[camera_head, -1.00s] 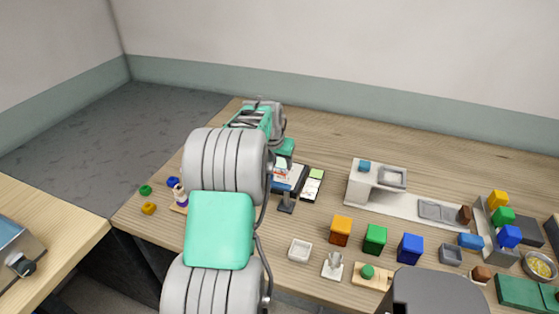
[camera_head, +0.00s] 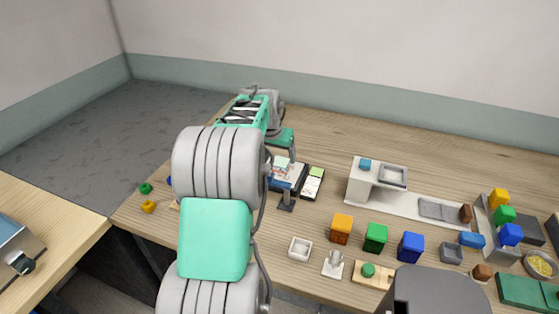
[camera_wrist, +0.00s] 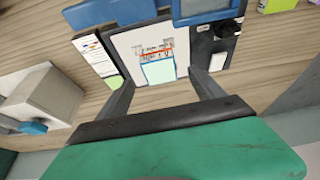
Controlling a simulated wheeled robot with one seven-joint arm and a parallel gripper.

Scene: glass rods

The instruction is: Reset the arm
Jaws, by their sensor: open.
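My arm reaches over the left part of the wooden table, with its forearm across the near side in the head view. My gripper (camera_wrist: 164,84) is open in the wrist view, with its two grey fingers apart and the green hand below them. Nothing is seen held between the fingers. Beyond them is a dark device with a white printed panel (camera_wrist: 128,48) and a blue part (camera_wrist: 205,10). In the head view the green hand (camera_head: 284,138) is above and behind this device, and the fingertips are hard to make out.
A grey-white stand (camera_head: 362,185) is right of the device. Orange (camera_head: 341,228), green (camera_head: 376,237) and blue (camera_head: 410,247) blocks stand near the front, beside a small white dish (camera_head: 300,249). More coloured blocks crowd the right end. The back of the table is clear.

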